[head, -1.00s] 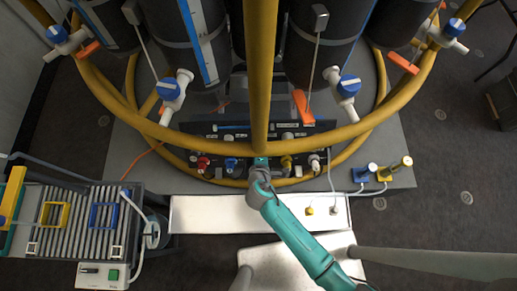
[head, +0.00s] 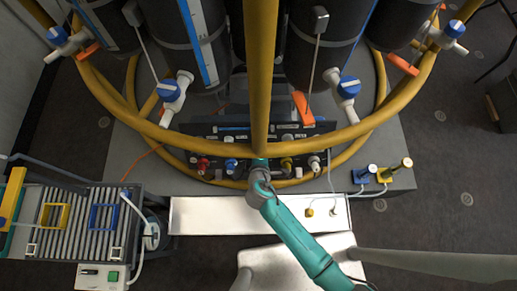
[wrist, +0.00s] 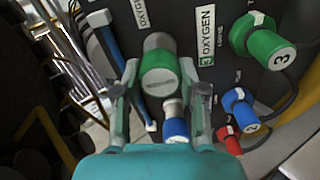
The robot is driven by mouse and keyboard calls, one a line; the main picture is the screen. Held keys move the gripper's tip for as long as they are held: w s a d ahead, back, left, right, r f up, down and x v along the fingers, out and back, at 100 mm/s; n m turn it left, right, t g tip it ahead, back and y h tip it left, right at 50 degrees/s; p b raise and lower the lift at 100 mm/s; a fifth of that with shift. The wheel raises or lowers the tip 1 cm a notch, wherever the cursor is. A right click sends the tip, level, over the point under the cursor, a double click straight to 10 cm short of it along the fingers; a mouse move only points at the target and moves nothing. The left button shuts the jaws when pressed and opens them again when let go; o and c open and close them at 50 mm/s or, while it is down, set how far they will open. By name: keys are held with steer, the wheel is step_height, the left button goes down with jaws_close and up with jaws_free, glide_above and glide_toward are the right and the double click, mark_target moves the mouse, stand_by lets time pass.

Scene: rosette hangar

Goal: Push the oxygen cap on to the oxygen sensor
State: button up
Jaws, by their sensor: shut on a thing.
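In the wrist view my gripper (wrist: 160,78) is shut on a green, round cap (wrist: 161,82), which I take for the oxygen cap, with one finger on each side. A grey cylindrical part (wrist: 158,42), which looks like the oxygen sensor, stands directly beyond the cap on the dark panel. The cap lines up with it; I cannot tell how far the two are pressed together. A "3 OXYGEN" label (wrist: 207,35) is to the right. In the head view my gripper (head: 260,164) is at the panel, partly hidden by the yellow upright tube; the held cap cannot be made out.
A green connector marked 3 (wrist: 264,42) is right of the gripper. Blue (wrist: 240,102) and red (wrist: 229,132) connectors with cables are below it. A blue-ended fitting (wrist: 175,130) lies close below the fingers. Yellow tubing (head: 259,80) crosses above the panel.

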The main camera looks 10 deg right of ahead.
steer(key=o, duration=0.9)
steer(key=v, duration=1.2)
steer(key=shift+s, duration=0.1)
